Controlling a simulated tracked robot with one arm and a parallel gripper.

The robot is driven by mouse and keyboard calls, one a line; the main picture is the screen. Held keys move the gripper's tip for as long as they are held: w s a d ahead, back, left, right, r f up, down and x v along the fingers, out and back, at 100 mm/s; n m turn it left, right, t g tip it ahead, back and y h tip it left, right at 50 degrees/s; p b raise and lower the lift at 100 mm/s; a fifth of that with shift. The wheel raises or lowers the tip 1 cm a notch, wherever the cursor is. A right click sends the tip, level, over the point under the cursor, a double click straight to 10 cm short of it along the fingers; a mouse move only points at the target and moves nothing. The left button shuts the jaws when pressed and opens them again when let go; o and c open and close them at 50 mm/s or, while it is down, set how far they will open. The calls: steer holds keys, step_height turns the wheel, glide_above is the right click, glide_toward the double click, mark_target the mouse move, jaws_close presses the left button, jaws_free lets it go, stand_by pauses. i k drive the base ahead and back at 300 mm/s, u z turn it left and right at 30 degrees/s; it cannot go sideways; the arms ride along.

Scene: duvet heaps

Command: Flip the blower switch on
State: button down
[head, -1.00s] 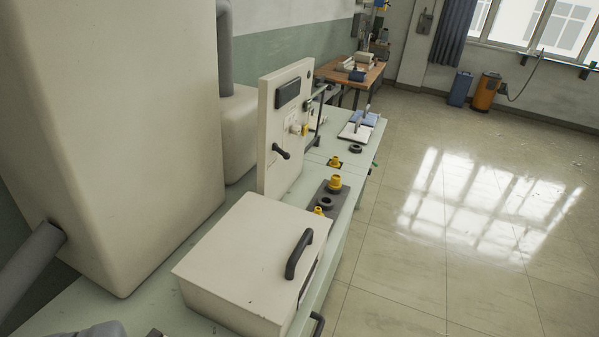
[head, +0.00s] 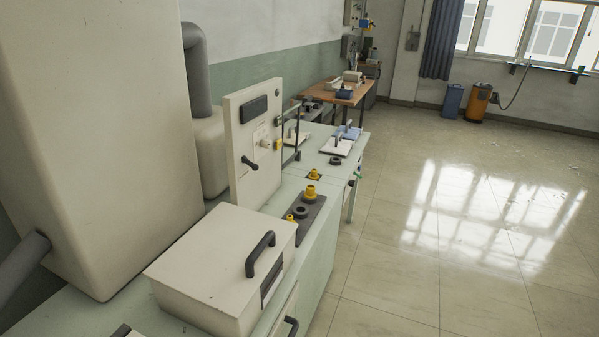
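An upright cream control panel (head: 262,185) stands on the pale green bench at centre left. It carries a dark display (head: 253,109), a black lever (head: 250,163) tilted down to the right, a small pale knob (head: 266,143) and a yellow part (head: 278,145) at its right edge. No label is readable, so I cannot tell which of these is the blower switch or its position. My gripper is not in view.
A cream box with a black handle (head: 260,254) sits in front of the panel. A tall cream cabinet (head: 95,130) with grey pipes fills the left. Yellow fittings (head: 312,192) stand on the bench. The tiled floor (head: 430,270) at right is clear.

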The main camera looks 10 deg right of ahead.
mark_target(255, 167)
steer(key=z, duration=0.05)
steer(key=i, duration=1)
